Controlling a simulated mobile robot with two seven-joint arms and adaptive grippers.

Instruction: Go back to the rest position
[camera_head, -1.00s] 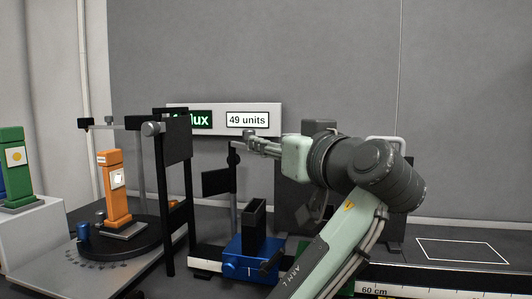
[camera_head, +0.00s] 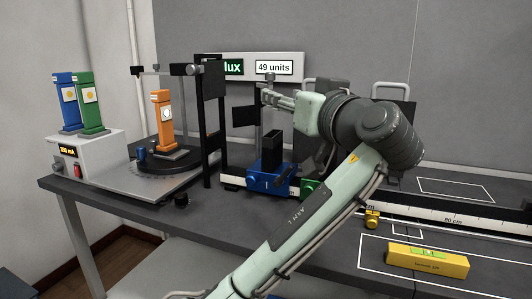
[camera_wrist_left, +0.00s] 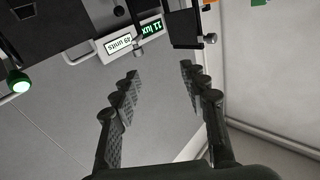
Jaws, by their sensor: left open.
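My left gripper (camera_head: 268,93) is open and empty in the head view, raised at the end of my left arm. It appears in front of the display panel (camera_head: 288,67), just below its "49 units" reading. In the left wrist view the two dark fingers (camera_wrist_left: 158,75) are spread apart with nothing between them. The panel (camera_wrist_left: 118,46) shows upside down beyond the fingertips. My right gripper is not in view.
An orange LED tower (camera_head: 161,122) stands on a black turntable (camera_head: 145,178). Blue (camera_head: 66,103) and green (camera_head: 89,105) towers stand on a grey supply box (camera_head: 88,154). A blue carriage (camera_head: 262,183) sits under the arm. A yellow level (camera_head: 427,261) lies front right.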

